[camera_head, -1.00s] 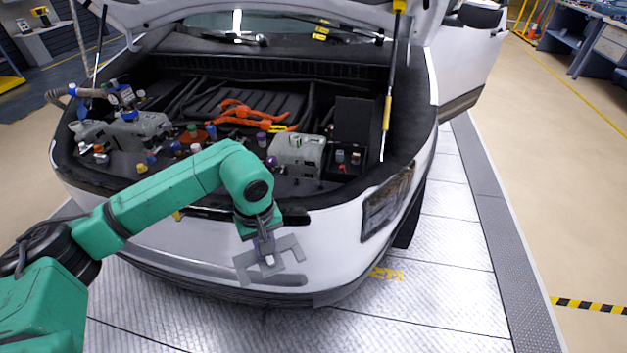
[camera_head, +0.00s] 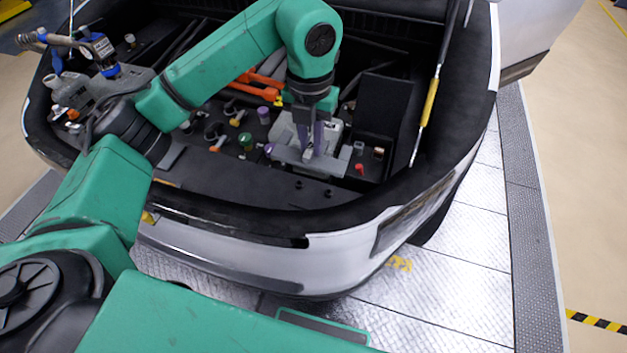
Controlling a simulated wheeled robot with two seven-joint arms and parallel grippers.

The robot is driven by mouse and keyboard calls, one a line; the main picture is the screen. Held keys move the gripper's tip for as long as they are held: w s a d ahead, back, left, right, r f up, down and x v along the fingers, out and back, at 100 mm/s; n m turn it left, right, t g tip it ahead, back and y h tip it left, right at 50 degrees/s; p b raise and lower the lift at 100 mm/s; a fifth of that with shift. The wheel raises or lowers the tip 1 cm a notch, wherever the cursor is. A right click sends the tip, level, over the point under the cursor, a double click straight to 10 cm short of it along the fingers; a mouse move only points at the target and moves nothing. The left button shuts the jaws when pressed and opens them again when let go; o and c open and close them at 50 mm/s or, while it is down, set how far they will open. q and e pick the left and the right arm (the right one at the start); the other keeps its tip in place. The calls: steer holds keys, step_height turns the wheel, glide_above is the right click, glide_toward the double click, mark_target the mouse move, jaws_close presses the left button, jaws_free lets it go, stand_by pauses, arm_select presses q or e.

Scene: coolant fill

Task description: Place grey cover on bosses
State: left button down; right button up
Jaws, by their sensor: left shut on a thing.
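The grey cover (camera_head: 331,167), a flat plate with cut-outs, is in the engine bay in the head view. My left gripper (camera_head: 312,150) points down and is shut on it. The cover overlaps the front of a grey housing (camera_head: 287,128); I cannot tell whether it touches anything below. Two small dark studs (camera_head: 298,185) (camera_head: 328,193), perhaps bosses, stand on the black panel just in front of the cover. Any bosses beneath the cover are hidden. My right gripper is not in view.
A black box (camera_head: 385,103) and small caps (camera_head: 359,148) lie right of the cover. Orange cables (camera_head: 243,92) run behind, partly hidden by my left arm. Several coloured caps and a grey unit (camera_head: 72,92) lie left. A hood strut (camera_head: 430,102) stands at right.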

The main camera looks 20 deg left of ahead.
mark_target(310, 161)
arm_select(q)
steer(key=f, duration=0.1)
steer(key=f+p, duration=0.1)
steer(key=f, duration=0.3)
steer(key=shift+s+f+p, duration=0.15)
steer(key=shift+s+p, duration=0.15)
steer(key=shift+s, duration=0.05)
steer(key=f, duration=0.3)
steer(key=f+p, duration=0.1)
steer(key=f, duration=0.2)
steer(key=f+p, duration=0.1)
steer(key=f, duration=0.3)
steer(key=shift+w+f, duration=0.1)
steer(key=shift+w, duration=0.15)
steer(key=shift+f, duration=0.1)
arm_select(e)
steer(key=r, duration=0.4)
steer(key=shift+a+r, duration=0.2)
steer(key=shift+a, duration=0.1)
arm_select(q)
steer(key=shift+w+f, duration=0.1)
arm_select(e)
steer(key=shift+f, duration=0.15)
arm_select(q)
steer(key=c, duration=0.8)
jaws_free()
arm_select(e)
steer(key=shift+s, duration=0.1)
